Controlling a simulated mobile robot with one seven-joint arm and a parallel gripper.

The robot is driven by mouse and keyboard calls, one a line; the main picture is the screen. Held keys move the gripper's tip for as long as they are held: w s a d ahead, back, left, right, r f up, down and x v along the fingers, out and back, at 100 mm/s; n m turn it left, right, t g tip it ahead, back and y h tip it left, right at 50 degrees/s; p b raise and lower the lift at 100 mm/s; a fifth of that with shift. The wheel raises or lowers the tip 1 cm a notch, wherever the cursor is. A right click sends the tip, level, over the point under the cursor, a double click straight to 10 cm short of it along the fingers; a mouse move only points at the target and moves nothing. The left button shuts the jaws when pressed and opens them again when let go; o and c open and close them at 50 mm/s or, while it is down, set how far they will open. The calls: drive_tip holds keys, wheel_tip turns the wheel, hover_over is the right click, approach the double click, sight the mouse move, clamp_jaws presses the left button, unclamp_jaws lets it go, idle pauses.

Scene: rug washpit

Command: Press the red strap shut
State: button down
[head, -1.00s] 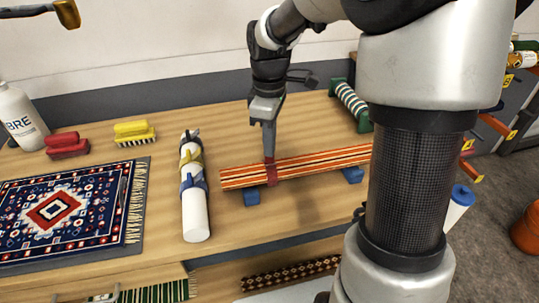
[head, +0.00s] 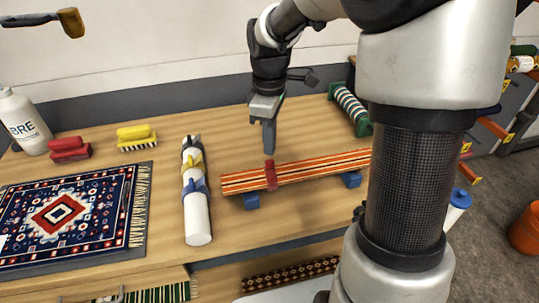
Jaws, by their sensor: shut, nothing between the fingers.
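The red strap (head: 271,176) wraps around an orange striped rolled rug (head: 325,167) near its left end. The rug lies raised on blue blocks (head: 251,200) on the wooden bench. My gripper (head: 269,152) points straight down just above the strap, with its tips slightly apart from the strap's top. Its fingers are shut and hold nothing. Whether the strap is fastened is too small to tell. My own arm hides the rug's right end.
A white roll (head: 196,215) with blue and yellow straps lies left of the rug. A patterned rug (head: 60,215), a red brush (head: 69,149), a yellow brush (head: 136,137) and a white bottle (head: 24,122) are further left. A green-ended striped roller (head: 350,108) stands behind right. Bare bench lies between.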

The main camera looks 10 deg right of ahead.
drive_tip(key=shift+r+p, duration=2)
drive_tip(key=shift+r, duration=0.6)
drive_tip(key=s+r+m+t+p, duration=0.5)
drive_tip(key=s+r+m, duration=0.7)
drive_tip(key=s+r, duration=0.5)
drive_tip(key=shift+s+t+p, duration=0.3)
drive_tip(key=shift+s+p, duration=0.65)
drive_tip(key=shift+s, duration=0.05)
drive_tip(key=shift+d+r, duration=0.1)
